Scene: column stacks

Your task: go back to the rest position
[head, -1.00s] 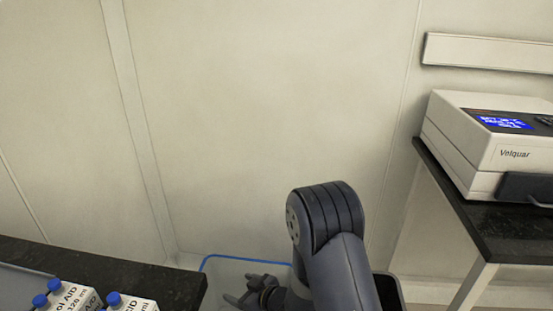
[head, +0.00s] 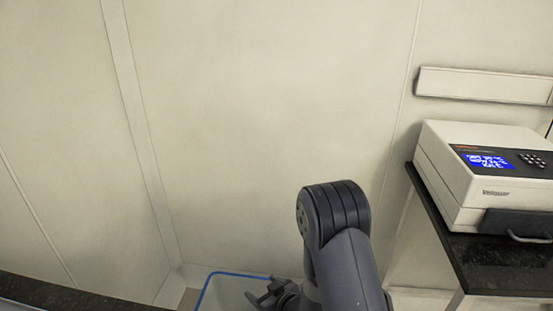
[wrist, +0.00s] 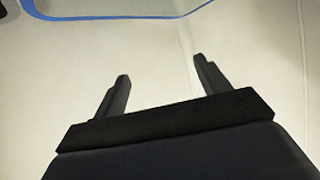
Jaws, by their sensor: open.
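My gripper (wrist: 161,70) shows in the wrist view with its two dark fingers spread apart and nothing between them. In the head view the gripper (head: 262,293) is small and low in the picture, partly hidden by my arm. It appears in front of a pale bin with a blue rim (head: 205,287). The blue rim also shows at the top of the wrist view (wrist: 110,17), beyond the fingertips.
A white Velquar instrument (head: 460,177) with a lit blue screen stands on a black bench (head: 490,266) at the right. A dark counter edge (head: 60,291) runs along the lower left. A plain pale wall (head: 260,110) fills the back.

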